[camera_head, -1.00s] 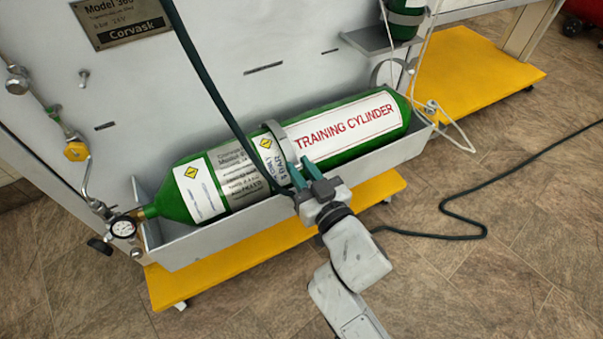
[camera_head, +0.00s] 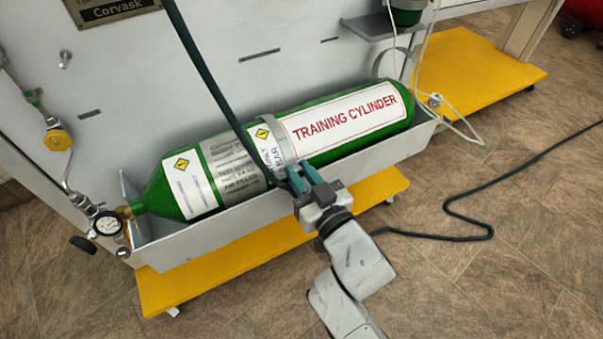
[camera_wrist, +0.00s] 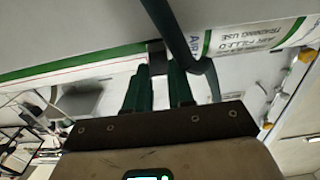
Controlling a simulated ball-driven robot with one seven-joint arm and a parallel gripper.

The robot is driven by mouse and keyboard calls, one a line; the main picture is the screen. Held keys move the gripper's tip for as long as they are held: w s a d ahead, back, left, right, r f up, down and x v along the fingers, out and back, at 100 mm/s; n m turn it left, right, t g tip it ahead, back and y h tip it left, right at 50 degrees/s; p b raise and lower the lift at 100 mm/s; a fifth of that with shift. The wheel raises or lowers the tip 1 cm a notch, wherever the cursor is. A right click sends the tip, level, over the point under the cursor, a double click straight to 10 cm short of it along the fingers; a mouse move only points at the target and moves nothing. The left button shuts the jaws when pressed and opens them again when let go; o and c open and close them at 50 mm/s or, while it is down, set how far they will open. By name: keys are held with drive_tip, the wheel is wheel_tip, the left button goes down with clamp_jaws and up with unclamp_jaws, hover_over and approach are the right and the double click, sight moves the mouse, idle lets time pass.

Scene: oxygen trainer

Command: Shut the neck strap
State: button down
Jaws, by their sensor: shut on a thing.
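The green training cylinder (camera_head: 325,154) lies in a grey tray (camera_head: 215,228). A grey strap (camera_head: 279,130) arches over its middle, beside the white label. The strap's lower front end is hidden behind my gripper. My gripper (camera_head: 302,180), with teal fingers, is at the tray's front rim, just below the strap. In the wrist view its fingers (camera_wrist: 160,75) are close together, with a small dark piece (camera_wrist: 156,55) at the tips. It appears to be the strap's end, but the view is too dark to be sure.
A dark hose (camera_head: 205,80) hangs in front of the cylinder and passes close to my fingers. A gauge (camera_head: 108,224) is at the cylinder's left end. Yellow platforms (camera_head: 235,262) lie below. A dark cable (camera_head: 452,205) lies on the otherwise clear floor at right.

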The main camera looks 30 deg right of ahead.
drive_tip(key=shift+s+f, duration=0.1)
drive_tip(key=shift+f, duration=0.55)
drive_tip(key=c, duration=1.3)
unclamp_jaws()
drive_tip(key=o, duration=0.3)
drive_tip(key=shift+r, duration=0.25)
drive_tip(key=shift+o, duration=0.2)
drive_tip(key=s+p, duration=0.2)
drive_tip(key=s, duration=0.8)
drive_tip(key=shift+s, duration=0.35)
drive_tip(key=shift+r, duration=0.1)
